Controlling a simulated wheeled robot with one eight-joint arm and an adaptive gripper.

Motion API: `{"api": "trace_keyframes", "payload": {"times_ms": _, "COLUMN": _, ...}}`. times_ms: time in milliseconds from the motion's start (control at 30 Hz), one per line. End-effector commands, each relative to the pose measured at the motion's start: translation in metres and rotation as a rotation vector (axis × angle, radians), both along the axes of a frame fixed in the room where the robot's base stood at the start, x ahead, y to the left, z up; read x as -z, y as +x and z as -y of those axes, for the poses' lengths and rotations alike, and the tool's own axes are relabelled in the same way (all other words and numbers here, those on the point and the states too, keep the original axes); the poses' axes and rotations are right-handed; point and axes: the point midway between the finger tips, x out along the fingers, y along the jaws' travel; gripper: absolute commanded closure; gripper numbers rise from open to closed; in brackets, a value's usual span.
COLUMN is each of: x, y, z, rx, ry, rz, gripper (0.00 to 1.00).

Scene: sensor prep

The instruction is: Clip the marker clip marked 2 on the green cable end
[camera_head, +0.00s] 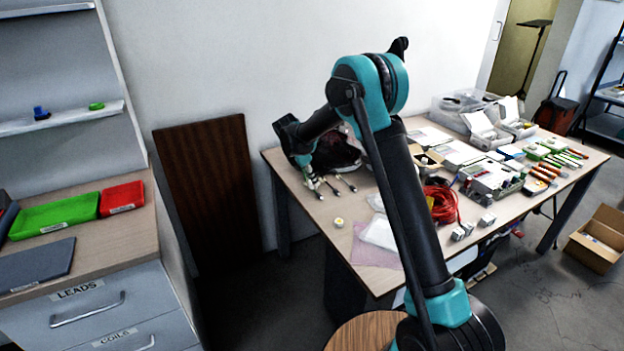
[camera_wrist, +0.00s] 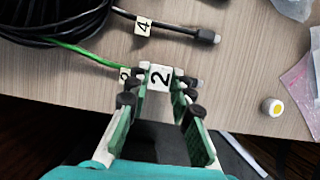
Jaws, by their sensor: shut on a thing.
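In the wrist view, my gripper (camera_wrist: 161,92) is shut on a white marker clip (camera_wrist: 160,77) with a black 2 facing the camera. The clip is at the green cable (camera_wrist: 82,51), which runs in from the left and passes out of sight behind the gripper. A second small white face (camera_wrist: 124,73), partly hidden and seemingly with a 2, shows just left of the fingers. I cannot tell whether the clip is around the cable. In the head view, my gripper (camera_head: 312,183) is low over the table's left end.
A black cable with a white clip marked 4 (camera_wrist: 143,24) lies above, beside a black cable coil (camera_wrist: 50,18). A small yellow-topped round item (camera_wrist: 272,107) and clear bags (camera_wrist: 300,75) are to the right. The crowded table (camera_head: 303,203) has trays and tools farther right.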

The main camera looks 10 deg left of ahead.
Motion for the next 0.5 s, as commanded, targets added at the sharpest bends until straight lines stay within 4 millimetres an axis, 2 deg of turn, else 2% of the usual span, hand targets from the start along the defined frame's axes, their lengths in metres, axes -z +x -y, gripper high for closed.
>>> {"api": "trace_keyframes", "payload": {"times_ms": 500, "x": 0.0069, "y": 0.0002, "z": -0.0001, "rx": 0.0, "ry": 0.0, "rz": 0.0, "gripper": 0.94}}
